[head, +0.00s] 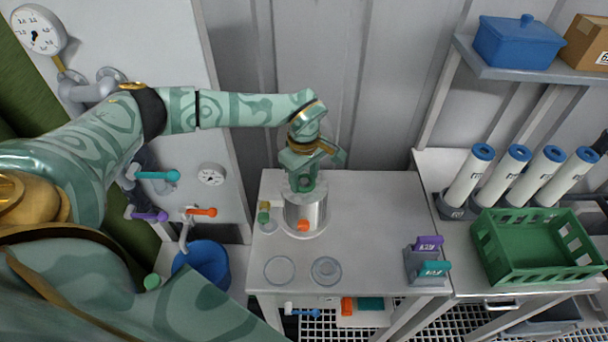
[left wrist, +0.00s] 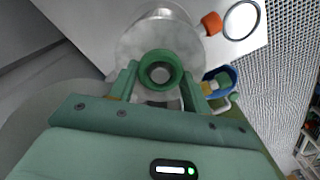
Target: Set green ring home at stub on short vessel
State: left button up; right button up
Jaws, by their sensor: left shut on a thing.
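My left gripper (head: 303,178) points down over the short metal vessel (head: 306,212) on the bench. It is shut on the green ring (left wrist: 161,55), whose open middle faces the left wrist camera between the two fingers (left wrist: 160,78). In the head view the ring sits low at the fingertips, just over the vessel's top. The vessel's pale round top (left wrist: 125,45) shows behind the ring in the left wrist view. The stub is hidden by ring and gripper, so I cannot tell whether the ring touches or surrounds it. My right gripper is not in view.
An orange knob (head: 303,226) is at the vessel's front. Small green and yellow parts (head: 264,212) stand close on its left. Two clear discs (head: 280,270) lie in front. A tag holder (head: 427,266) and green crate (head: 530,250) are right. The bench's right middle is clear.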

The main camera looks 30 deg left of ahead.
aim_at(304, 180)
pick_arm(q)
jog(key=o, duration=1)
jog(key=shift+f, duration=0.1)
notch_tip(304, 180, up, 16)
jog(key=shift+r+p, duration=0.2)
jog(key=shift+p, duration=0.3)
